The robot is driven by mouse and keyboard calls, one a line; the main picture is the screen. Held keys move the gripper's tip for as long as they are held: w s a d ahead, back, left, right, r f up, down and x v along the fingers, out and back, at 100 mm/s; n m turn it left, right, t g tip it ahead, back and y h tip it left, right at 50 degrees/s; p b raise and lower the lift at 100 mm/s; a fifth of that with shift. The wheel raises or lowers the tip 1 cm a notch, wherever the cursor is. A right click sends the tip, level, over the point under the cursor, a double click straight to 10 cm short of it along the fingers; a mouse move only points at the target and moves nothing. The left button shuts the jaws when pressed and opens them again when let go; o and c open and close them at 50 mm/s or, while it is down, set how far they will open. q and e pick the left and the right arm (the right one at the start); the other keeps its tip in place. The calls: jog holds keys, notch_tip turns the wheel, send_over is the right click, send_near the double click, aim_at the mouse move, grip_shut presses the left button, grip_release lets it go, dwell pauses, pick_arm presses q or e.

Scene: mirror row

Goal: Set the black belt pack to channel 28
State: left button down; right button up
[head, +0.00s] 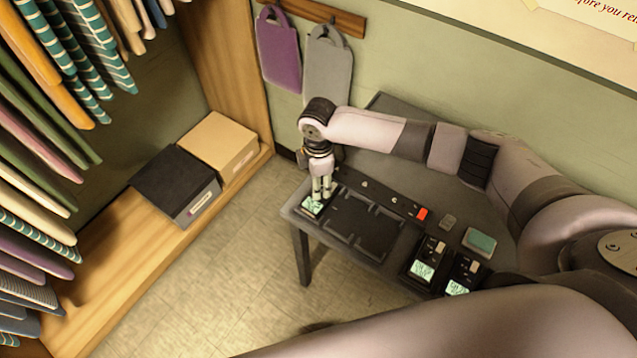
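A dark belt pack with a lit pale-green display (312,205) lies at the left end of the grey table, partly hidden by my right gripper. My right gripper (323,195) points down with its fingertips right at this pack. Whether they touch it, and whether anything is between them, I cannot tell. Two more dark belt packs with lit displays lie near the right front edge, one (422,265) beside the other (460,284). The digits are too small to read, and I cannot tell which pack the task names. My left gripper is not in view.
A black tray (362,226) with empty recesses lies mid-table. Behind it is a dark strip with a red end (422,214). A green-topped block (479,242) and a small grey item (448,221) lie to the right. Clothes and boxes (218,142) are at left.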

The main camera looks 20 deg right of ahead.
jog(key=shift+f, duration=1.25)
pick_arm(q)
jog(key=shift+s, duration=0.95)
pick_arm(e)
jog(key=shift+c, duration=0.4)
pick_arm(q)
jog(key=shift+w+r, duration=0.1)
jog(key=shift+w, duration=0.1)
pick_arm(e)
grip_shut()
